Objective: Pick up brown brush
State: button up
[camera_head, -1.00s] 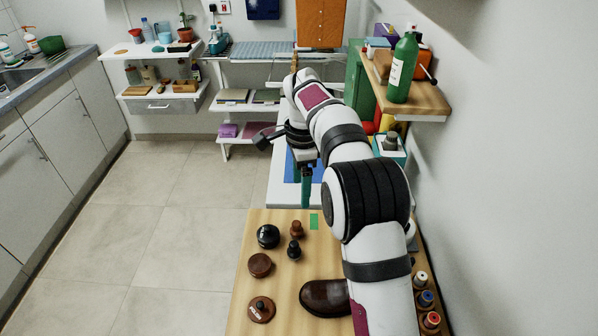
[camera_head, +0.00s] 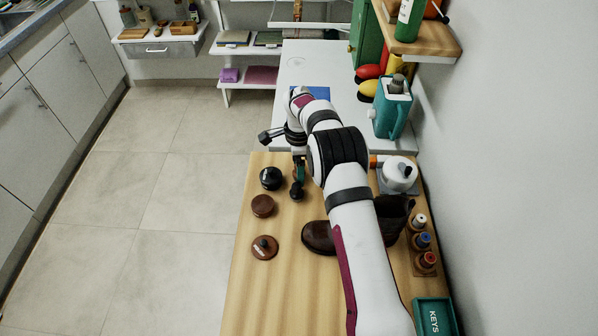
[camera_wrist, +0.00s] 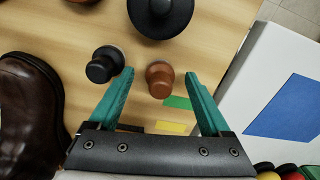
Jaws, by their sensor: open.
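In the wrist view a small brown brush (camera_wrist: 160,78) with a rounded knob top stands on the wooden table. It lies between and just beyond the fingertips of my open gripper (camera_wrist: 160,80); nothing is held. A small black brush (camera_wrist: 104,65) stands close by, just outside the left finger. In the head view my gripper (camera_head: 299,172) points down over the table's far part, and it largely hides the brown brush there. The small black brush (camera_head: 297,192) shows just below it.
A large round black brush (camera_head: 270,178) and brown round pieces (camera_head: 262,206) (camera_head: 264,247) stand left. A brown shoe (camera_head: 318,238) lies partly behind my arm. Bottles (camera_head: 423,241) in a rack and a teal KEYS box (camera_head: 433,318) are right. The table's near left is clear.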

grip_shut()
dwell(0.3)
notch_tip(320, 180, up, 4)
jog(key=shift+w+f, duration=0.1)
jog(key=s+d+r, duration=0.3)
jog(key=d+r, duration=0.4)
jog(key=d, duration=0.4)
jog(key=shift+s, duration=0.4)
jog(key=c, duration=0.7)
grip_release()
jog(key=shift+r, duration=0.1)
jog(key=c, duration=0.6)
